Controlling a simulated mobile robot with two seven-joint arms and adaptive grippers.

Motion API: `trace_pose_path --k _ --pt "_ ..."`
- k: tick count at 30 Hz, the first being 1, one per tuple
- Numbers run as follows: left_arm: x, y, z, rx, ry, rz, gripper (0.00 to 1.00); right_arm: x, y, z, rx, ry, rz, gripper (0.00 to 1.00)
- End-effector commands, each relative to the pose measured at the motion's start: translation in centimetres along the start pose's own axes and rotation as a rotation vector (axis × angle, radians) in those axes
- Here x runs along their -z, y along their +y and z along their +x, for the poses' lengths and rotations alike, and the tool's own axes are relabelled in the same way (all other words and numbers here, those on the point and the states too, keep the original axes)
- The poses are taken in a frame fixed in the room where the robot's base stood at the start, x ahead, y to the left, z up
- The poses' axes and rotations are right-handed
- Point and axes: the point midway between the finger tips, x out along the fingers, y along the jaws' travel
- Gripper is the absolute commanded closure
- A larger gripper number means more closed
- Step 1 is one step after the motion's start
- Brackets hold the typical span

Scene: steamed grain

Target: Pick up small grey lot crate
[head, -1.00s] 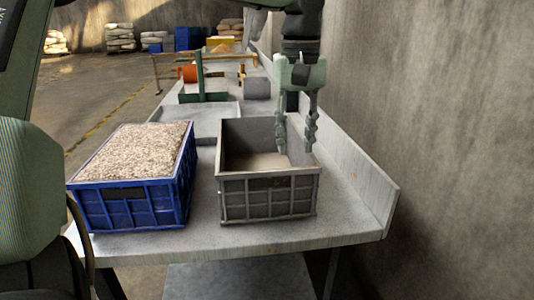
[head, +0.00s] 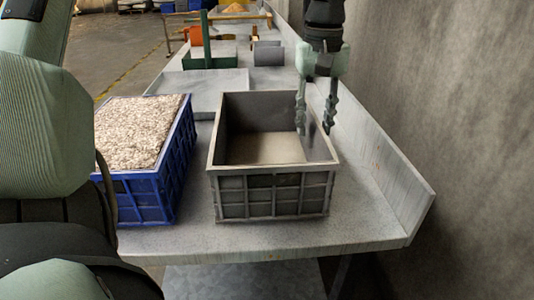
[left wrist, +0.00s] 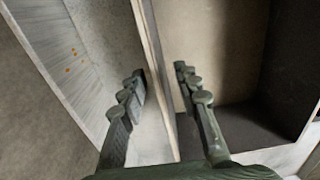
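The small grey lot crate (head: 272,194) stands on the near end of the grey table, open at the top, with a pale floor inside. My left gripper (head: 315,130) points down at its right wall. One finger is inside the crate and the other outside. In the left wrist view the crate's rim (left wrist: 153,50) runs between the two fingers (left wrist: 160,85), which are apart. I cannot tell whether either finger touches the wall. My right gripper is not in view.
A blue crate (head: 152,198) full of pale grain stands close on the left. A raised table edge (head: 385,170) and a concrete wall (head: 450,120) are on the right. Behind are a shallow grey tray (head: 200,82) and a green stand (head: 207,50).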

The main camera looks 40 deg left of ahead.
Motion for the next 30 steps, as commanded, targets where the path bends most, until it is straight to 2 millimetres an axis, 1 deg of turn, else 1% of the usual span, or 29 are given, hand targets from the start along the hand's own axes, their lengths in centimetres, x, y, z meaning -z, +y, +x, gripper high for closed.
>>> trace_pose_path --k 1,4,7,13,14,21,30 --pt "0.0 0.1 0.9 0.002 -0.003 0.000 0.68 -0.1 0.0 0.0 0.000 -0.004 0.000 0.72" --pt "0.0 0.1 2.0 0.001 -0.001 0.000 0.68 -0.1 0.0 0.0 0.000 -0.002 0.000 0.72" --pt "0.0 0.1 2.5 0.000 0.000 0.000 0.68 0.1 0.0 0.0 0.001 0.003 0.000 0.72" --pt "0.0 0.1 2.5 -0.001 0.000 0.000 0.68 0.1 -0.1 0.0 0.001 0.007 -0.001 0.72" --pt "0.0 0.1 2.5 -0.001 0.000 0.000 0.71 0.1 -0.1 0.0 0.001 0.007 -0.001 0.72" --pt "0.0 0.1 2.5 -0.001 0.000 0.000 1.00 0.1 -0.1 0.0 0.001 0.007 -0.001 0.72" --pt "0.0 0.1 2.5 -0.001 0.000 0.000 1.00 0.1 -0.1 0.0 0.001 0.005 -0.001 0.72"
